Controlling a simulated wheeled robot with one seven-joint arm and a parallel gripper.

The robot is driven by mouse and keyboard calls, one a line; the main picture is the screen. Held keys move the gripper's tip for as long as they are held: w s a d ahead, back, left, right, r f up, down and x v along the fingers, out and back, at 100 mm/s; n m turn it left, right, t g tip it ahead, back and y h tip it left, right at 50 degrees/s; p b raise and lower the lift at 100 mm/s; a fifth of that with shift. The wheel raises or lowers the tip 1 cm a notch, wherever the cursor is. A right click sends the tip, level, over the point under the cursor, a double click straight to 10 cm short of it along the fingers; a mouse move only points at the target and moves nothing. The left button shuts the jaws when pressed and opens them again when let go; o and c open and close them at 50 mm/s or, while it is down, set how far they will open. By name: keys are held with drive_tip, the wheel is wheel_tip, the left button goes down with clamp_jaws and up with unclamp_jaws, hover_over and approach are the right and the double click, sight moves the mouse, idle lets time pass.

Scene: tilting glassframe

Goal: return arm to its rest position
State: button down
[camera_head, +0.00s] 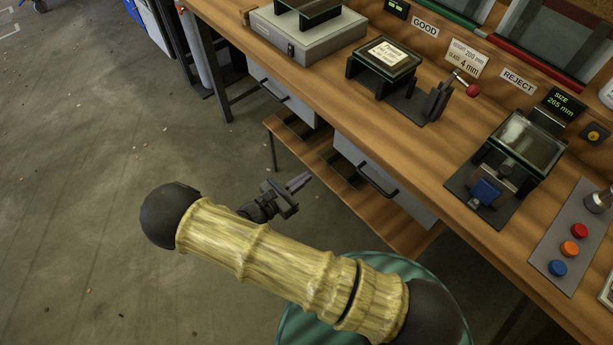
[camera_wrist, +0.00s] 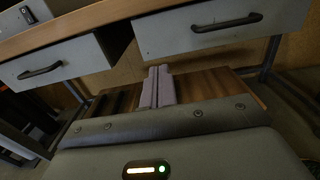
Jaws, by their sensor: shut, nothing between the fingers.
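My gripper (camera_head: 300,182) is in front of the workbench, below the level of its top, and points toward the drawers. In the wrist view my gripper (camera_wrist: 158,72) shows its two fingers pressed together with nothing between them. My arm, in a yellow ribbed sleeve, is bent and stretches across the lower part of the head view. The gripper touches nothing that I can see.
The wooden workbench (camera_head: 425,148) carries a glass fixture (camera_head: 390,55) with a label, a second fixture (camera_head: 530,140), a grey device (camera_head: 305,40) and a button panel (camera_head: 572,245). Drawers (camera_wrist: 208,28) and a lower shelf (camera_head: 395,228) lie ahead. Open floor (camera_head: 90,130) is at left.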

idle(0.4)
drive_tip(key=s+d+r+m+g+y+p, duration=0.3)
drive_tip(key=s+d+r+m+g+p, duration=0.1)
drive_tip(key=d+r+m+g, duration=0.75)
drive_tip(key=s+d+r+m+y+p, duration=0.1)
drive_tip(key=d+r+m+y+p, duration=0.1)
drive_tip(key=r+m, duration=0.3)
drive_tip(key=s+d+r+m+t+y+p, duration=0.1)
drive_tip(key=s+d+r+m+y+p, duration=0.1)
drive_tip(key=r, duration=0.5)
drive_tip(key=s+d+r+m+y+p, duration=0.1)
drive_tip(key=d+r+m+y, duration=0.3)
drive_tip(key=r+m+y, duration=0.2)
drive_tip(key=shift+s+d+m+p, duration=0.15)
drive_tip(key=shift+m+p, duration=0.25)
drive_tip(key=shift+m, duration=0.75)
drive_tip(key=shift+r+t, duration=0.1)
drive_tip(key=shift+t, duration=0.15)
